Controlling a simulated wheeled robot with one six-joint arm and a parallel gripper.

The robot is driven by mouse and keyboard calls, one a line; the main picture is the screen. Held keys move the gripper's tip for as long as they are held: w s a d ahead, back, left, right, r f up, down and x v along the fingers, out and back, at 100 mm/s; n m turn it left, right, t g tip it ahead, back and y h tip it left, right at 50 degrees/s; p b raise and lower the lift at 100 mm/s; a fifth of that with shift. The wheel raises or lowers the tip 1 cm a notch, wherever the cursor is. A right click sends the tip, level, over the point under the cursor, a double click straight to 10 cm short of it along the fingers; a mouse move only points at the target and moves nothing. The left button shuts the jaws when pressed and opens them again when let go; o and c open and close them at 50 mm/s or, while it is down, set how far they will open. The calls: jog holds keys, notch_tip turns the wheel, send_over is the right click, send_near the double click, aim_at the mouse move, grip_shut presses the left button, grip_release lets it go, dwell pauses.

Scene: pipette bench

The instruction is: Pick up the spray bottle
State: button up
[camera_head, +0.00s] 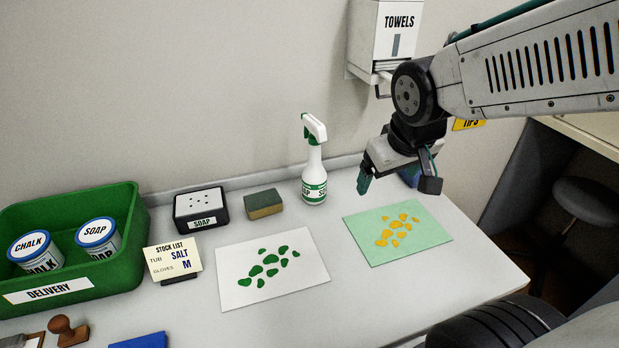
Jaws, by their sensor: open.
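The spray bottle (314,178) stands upright on the white bench near the back wall. It is white with a green band and a white and green trigger head. My gripper (398,188) hangs to the right of the bottle, apart from it, above the back of the light green sheet. It is open, and nothing shows between its fingers.
A sponge (264,204) and a black soap holder (201,209) stand left of the bottle. A green delivery crate (128,232) with tubs is at far left. A towel dispenser (392,38) hangs on the wall. A white sheet (310,275) and a green sheet (425,250) lie in front.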

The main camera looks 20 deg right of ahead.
jog(key=w+d+f+n+t, duration=0.1)
jog(key=w+f+t, duration=0.15)
jog(key=w, duration=0.35)
jog(key=w+d+f+t, duration=0.1)
jog(key=w+d+f, duration=0.1)
jog(key=w+f, duration=0.25)
jog(key=n+t+y, duration=0.2)
jog(key=t+y, duration=0.3)
send_near(314, 179)
jog(key=shift+g, duration=0.25)
jog(key=w+f, duration=0.1)
jog(key=w+d+f, duration=0.1)
jog(key=w, duration=0.1)
jog(key=w+f, duration=0.1)
jog(key=w, duration=0.1)
jog(key=shift+d+f, duration=0.35)
jog(key=shift+f, duration=0.05)
jog(key=shift+a+f+y, duration=0.15)
jog(key=shift+a+y, duration=0.05)
jog(key=shift+y, duration=0.2)
jog(key=shift+a+n, duration=0.15)
jog(key=shift+n, duration=0.15)
jog(key=x, duration=0.7)
jog(key=shift+w+a, duration=0.2)
jog(key=shift+w, duration=0.2)
jog(key=c, duration=1.5)
